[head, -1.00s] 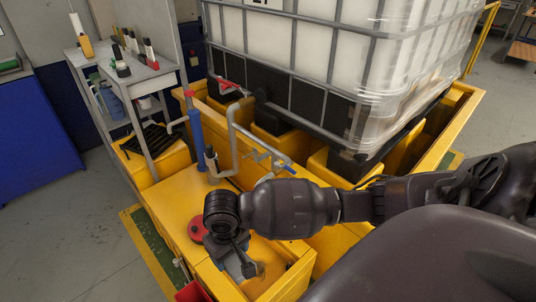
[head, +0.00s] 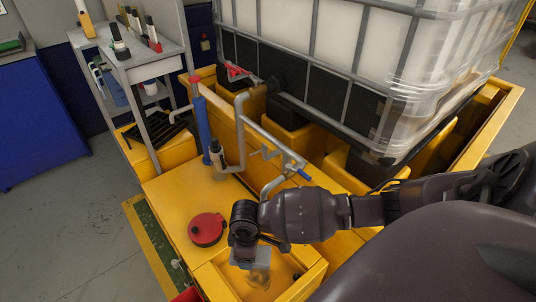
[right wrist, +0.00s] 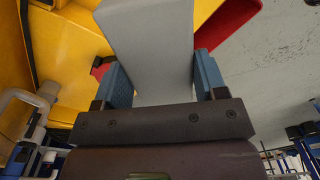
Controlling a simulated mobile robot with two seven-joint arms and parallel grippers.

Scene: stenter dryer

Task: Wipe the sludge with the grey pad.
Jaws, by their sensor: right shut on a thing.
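The grey pad (head: 252,257) is held by my right gripper (head: 248,250), over the open yellow tray (head: 314,276) at the bottom of the head view. In the right wrist view the pad (right wrist: 150,42) is a broad grey slab between the two blue fingers of the gripper (right wrist: 163,78), which is shut on it. The sludge (head: 259,281) is a brownish smear on the tray floor, just below the pad in the picture and partly hidden by it. I cannot tell whether the pad touches the floor. My left gripper is not in view.
A red round lid (head: 207,229) lies on the yellow top left of my right wrist. A blue cylinder (head: 201,125) and grey pipes (head: 240,125) stand behind. A large white caged tank (head: 330,40) fills the back. A grey trolley (head: 150,65) with bottles stands at the left.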

